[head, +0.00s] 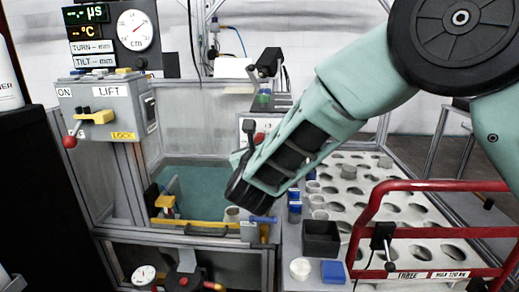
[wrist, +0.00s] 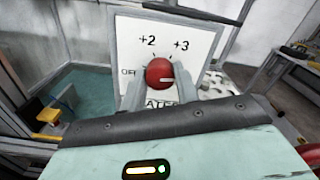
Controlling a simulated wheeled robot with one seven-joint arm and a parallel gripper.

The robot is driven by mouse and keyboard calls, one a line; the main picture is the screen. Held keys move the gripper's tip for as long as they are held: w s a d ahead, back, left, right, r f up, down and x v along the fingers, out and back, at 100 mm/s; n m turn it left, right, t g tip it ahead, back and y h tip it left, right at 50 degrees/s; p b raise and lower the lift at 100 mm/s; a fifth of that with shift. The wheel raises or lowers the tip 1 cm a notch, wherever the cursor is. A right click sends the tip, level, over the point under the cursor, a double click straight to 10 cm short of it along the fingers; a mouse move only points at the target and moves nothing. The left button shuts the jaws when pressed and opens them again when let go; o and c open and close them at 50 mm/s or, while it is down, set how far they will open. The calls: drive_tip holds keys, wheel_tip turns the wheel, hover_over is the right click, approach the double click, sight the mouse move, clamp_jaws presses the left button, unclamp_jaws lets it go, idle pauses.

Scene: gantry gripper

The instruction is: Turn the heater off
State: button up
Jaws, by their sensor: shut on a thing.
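The heater panel (wrist: 128,38) is a white plate with "OFF", "+2" and "+3" marks and a partly hidden label below. Its round red knob (wrist: 159,71) is in the middle of the wrist view. A pale mark on the knob points to the right, away from "OFF" at the left. My gripper (wrist: 158,88) has one finger on each side of the knob and is shut on it. In the head view the red knob (head: 259,138) shows beside the end of my arm, and my fingers are hard to make out there.
A tank of teal liquid (head: 205,180) lies left of the panel, with a yellow bar (head: 195,228) along its front. A grey LIFT box (head: 108,105) stands at the left. A white perforated rack (head: 385,205) and a red rail (head: 430,186) are at the right.

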drive_tip(key=shift+f+n+p, duration=0.1)
drive_tip(key=shift+n+p, duration=3)
drive_tip(key=shift+n, duration=13.8)
drive_tip(key=shift+f, duration=0.1)
drive_tip(key=o, duration=1)
drive_tip(key=shift+c, duration=0.2)
drive_tip(key=shift+s, duration=0.15)
drive_tip(key=s+b, duration=0.2)
drive_tip(key=s, duration=1.5)
drive_tip(key=shift+a, duration=0.3)
